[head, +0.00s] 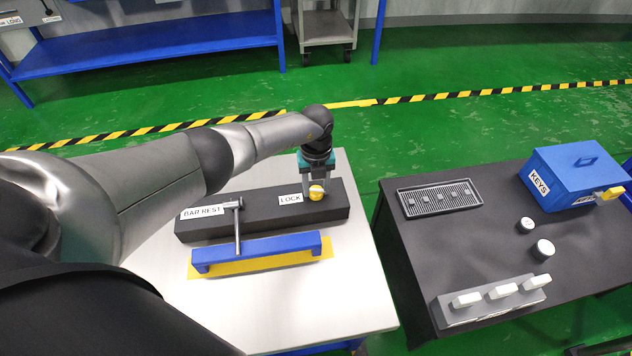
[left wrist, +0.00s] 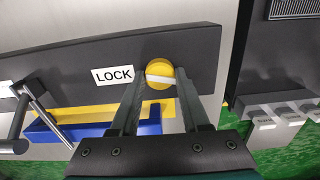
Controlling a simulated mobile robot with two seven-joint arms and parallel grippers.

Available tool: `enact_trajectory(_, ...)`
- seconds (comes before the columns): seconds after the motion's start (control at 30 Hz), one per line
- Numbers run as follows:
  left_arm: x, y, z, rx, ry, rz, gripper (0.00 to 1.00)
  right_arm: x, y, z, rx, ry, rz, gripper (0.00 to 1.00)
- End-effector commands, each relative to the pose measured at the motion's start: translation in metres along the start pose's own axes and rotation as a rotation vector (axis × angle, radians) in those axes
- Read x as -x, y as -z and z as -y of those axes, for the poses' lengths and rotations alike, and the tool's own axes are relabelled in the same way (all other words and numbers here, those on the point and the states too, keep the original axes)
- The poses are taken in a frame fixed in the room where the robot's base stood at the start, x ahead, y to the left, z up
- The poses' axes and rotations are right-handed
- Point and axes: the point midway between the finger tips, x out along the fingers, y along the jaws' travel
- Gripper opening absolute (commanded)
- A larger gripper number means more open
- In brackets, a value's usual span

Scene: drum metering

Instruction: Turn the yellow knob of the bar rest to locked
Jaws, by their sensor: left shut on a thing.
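The round yellow knob (head: 317,193) sits beside the LOCK label (head: 290,198). In the left wrist view the knob (left wrist: 160,74) shows a white line across its face, close to level and slightly tilted. My left gripper (head: 317,186) is shut on the knob, one finger on each side; its fingers also show in the left wrist view (left wrist: 159,88). My right gripper is not in view.
A grey T-shaped metal bar (head: 238,228) stands at the block's left part. A blue handle-shaped bar (head: 256,252) lies in front on a yellow patch (head: 262,266). A dark table at right holds a blue KEYS box (head: 575,170), a tray (head: 440,199) and a switch block (head: 490,303).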

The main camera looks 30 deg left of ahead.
Motion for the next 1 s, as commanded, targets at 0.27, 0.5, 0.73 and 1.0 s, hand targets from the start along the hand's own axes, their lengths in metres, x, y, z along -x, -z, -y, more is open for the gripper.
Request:
enact_trajectory(0.27,0.001,0.0,0.0,0.187,-0.002,0.0,0.0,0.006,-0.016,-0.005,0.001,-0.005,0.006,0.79)
enact_trajectory(0.5,0.0,0.0,0.0,0.273,-0.001,0.0,0.0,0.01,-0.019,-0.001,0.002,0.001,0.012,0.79)
enact_trajectory(0.73,0.0,0.0,0.0,0.302,-0.002,0.0,0.0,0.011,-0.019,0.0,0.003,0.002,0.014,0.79)
enact_trajectory(1.0,-0.001,0.0,0.0,0.305,-0.001,0.0,0.0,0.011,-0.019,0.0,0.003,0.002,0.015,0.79)
